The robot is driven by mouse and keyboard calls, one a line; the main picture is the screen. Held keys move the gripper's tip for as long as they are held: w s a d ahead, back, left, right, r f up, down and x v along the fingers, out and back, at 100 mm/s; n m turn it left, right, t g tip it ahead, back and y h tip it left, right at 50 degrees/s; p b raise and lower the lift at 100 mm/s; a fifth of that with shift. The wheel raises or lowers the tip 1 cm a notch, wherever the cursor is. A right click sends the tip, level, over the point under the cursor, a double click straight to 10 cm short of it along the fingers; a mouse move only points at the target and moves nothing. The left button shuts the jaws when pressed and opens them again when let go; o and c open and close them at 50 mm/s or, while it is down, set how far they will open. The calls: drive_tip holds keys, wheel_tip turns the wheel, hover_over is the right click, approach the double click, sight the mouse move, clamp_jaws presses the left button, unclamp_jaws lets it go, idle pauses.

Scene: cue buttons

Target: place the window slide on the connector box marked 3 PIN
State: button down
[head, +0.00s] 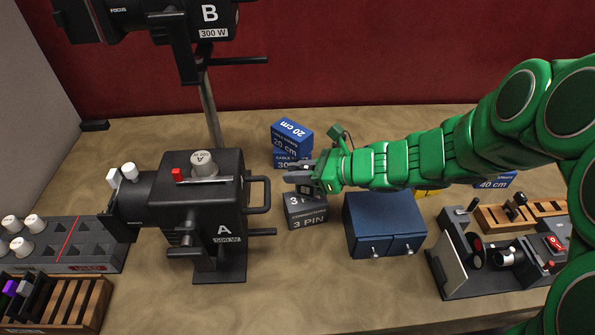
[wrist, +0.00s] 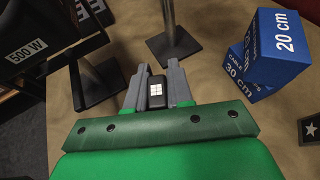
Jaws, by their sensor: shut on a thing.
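My gripper (head: 300,180) is shut on the window slide (wrist: 156,92), a small black piece with a white four-pane window mark, held between the grey fingers in the wrist view. The gripper (wrist: 156,82) is just above the top of the connector box (head: 307,215), a dark grey box with 3 PIN in white on its front. Whether the slide touches the box top cannot be told. The box is hidden in the wrist view.
Blue cable boxes (head: 291,137) stand behind the connector box. Lamp A (head: 205,205) is to its left and a blue two-door cabinet (head: 385,222) to its right. A slotted wooden rack (head: 70,300) and a grey peg board (head: 70,240) are at the left.

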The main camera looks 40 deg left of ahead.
drive_tip(key=shift+f, duration=0.1)
drive_tip(key=c, duration=1)
unclamp_jaws()
drive_tip(key=shift+w+d+r, duration=0.15)
drive_tip(key=shift+d+r, duration=0.05)
drive_tip(key=shift+r, duration=0.05)
drive_tip(key=v, duration=1.1)
drive_tip(key=shift+d+r, duration=0.2)
drive_tip(key=s+d+n+t+h, duration=0.1)
drive_tip(key=s+d+n+h, duration=0.3)
drive_tip(key=d, duration=0.9)
drive_tip(key=s+d+n+t+h, duration=0.1)
drive_tip(key=s+d+n+h, duration=0.3)
drive_tip(key=d, duration=0.9)
drive_tip(key=s+d+r+n+t+h, duration=0.1)
drive_tip(key=s+d+n+h, duration=0.3)
drive_tip(key=s+d, duration=0.5)
drive_tip(key=d+n, duration=0.1)
drive_tip(key=d, duration=0.3)
drive_tip(key=shift+d+t+h, duration=0.3)
drive_tip(key=shift+s, duration=0.1)
